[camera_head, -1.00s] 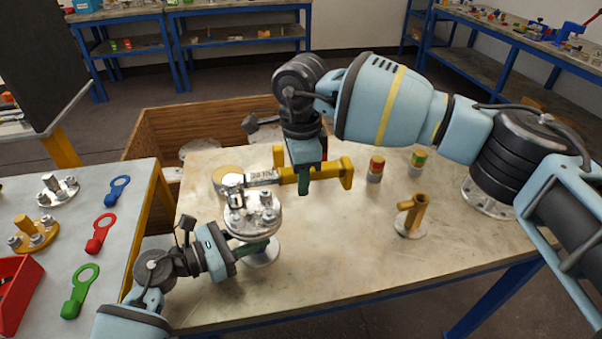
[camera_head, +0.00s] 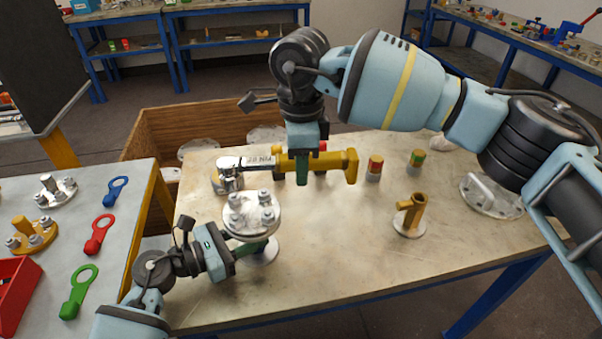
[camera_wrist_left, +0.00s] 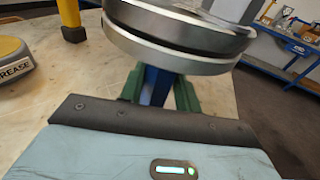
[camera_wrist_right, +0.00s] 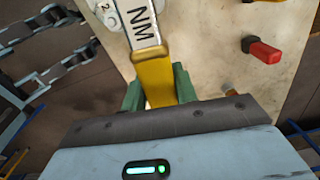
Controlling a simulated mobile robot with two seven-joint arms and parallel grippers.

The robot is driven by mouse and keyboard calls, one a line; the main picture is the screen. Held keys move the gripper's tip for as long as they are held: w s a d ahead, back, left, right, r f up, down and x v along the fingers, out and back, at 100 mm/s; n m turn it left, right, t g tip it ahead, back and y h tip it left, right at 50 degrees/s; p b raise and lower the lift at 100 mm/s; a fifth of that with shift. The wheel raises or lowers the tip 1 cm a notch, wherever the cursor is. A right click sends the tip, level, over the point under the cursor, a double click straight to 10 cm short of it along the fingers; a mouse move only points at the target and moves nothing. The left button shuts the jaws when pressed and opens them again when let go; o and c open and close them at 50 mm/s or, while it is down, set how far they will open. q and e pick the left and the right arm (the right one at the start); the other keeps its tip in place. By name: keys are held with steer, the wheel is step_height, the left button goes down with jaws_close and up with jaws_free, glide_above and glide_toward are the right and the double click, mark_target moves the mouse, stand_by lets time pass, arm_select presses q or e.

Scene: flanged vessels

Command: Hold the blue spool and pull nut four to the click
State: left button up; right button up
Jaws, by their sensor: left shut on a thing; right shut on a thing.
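The spool's round metal flange (camera_head: 250,222) stands upright on the table, with several nuts on top. In the left wrist view its blue neck (camera_wrist_left: 155,85) sits between the green fingers of my left gripper (camera_wrist_left: 158,90). My left gripper (camera_head: 252,247) is shut on the spool below the upper flange. My right gripper (camera_head: 303,168) is shut on the yellow handle of a torque wrench (camera_head: 335,162), whose handle also shows in the right wrist view (camera_wrist_right: 153,75).
A yellow stand (camera_head: 411,215) and two small banded cans (camera_head: 374,170) (camera_head: 416,162) stand to the right. A grease tin (camera_wrist_left: 14,62) shows in the left wrist view. The left table holds ring-ended tools (camera_head: 99,235) and a red bin (camera_head: 14,290). The front middle of the table is bare.

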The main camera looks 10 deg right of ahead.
steer(key=shift+r, duration=0.55)
arm_select(q)
steer(key=o, duration=1)
steer(key=shift+a, duration=0.1)
steer(key=v, duration=1.2)
arm_select(e)
steer(key=shift+f, duration=0.1)
